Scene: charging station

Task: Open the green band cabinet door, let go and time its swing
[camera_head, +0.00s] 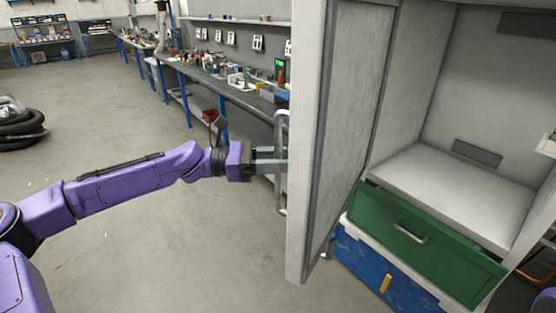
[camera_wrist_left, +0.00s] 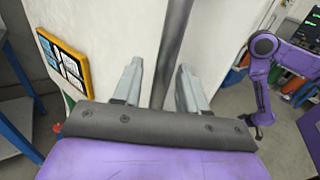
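The pale grey cabinet (camera_head: 490,85) stands at the right, and its door (camera_head: 338,120) is swung open, showing the empty upper compartment. A green drawer front (camera_head: 425,232) is below that compartment. The door's vertical metal handle (camera_head: 280,194) is on its outer face. My left gripper (camera_head: 279,160) is at the handle. In the left wrist view the handle bar (camera_wrist_left: 174,45) runs between the two fingers of my left gripper (camera_wrist_left: 160,78), with gaps beside it. My right arm shows there, its gripper (camera_wrist_left: 262,120) small and its fingers unclear.
A blue box (camera_head: 375,268) is under the green drawer. A long workbench (camera_head: 235,98) with tools runs behind the door. Black hoses (camera_head: 18,125) lie at the far left. A yellow-framed panel (camera_wrist_left: 67,62) is on the door face. The floor left of the door is clear.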

